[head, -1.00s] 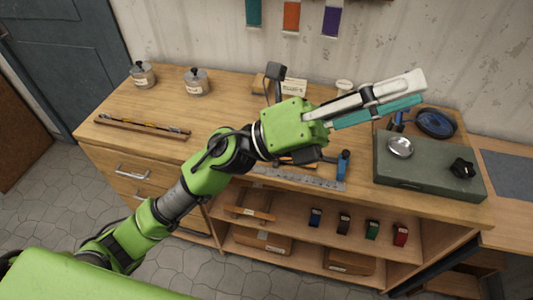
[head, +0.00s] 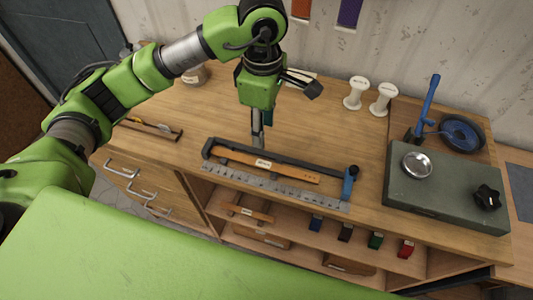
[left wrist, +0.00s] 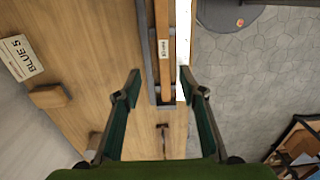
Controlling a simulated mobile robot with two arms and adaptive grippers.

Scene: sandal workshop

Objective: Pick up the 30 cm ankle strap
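An orange-brown strap-like strip (head: 268,165) with a small white label lies lengthwise on the bench, beside a dark bar with a blue end piece (head: 349,183). The label is too small to read, so I cannot confirm a 30 cm length. It also shows in the left wrist view as a brown strip (left wrist: 162,20) with a label, beyond the fingertips. My left gripper (left wrist: 160,82) is open and empty, with its fingers apart. In the head view the left gripper (head: 257,138) points down over the bench, just behind the strip. My right gripper is not in view.
A metal ruler (head: 275,186) lies along the bench's front edge. A grey-green box (head: 445,195) with a metal dish (head: 417,165) stands right. Two white spools (head: 356,93) stand at the back. A shelf below holds another labelled brown strip (head: 248,213) and several coloured rolls.

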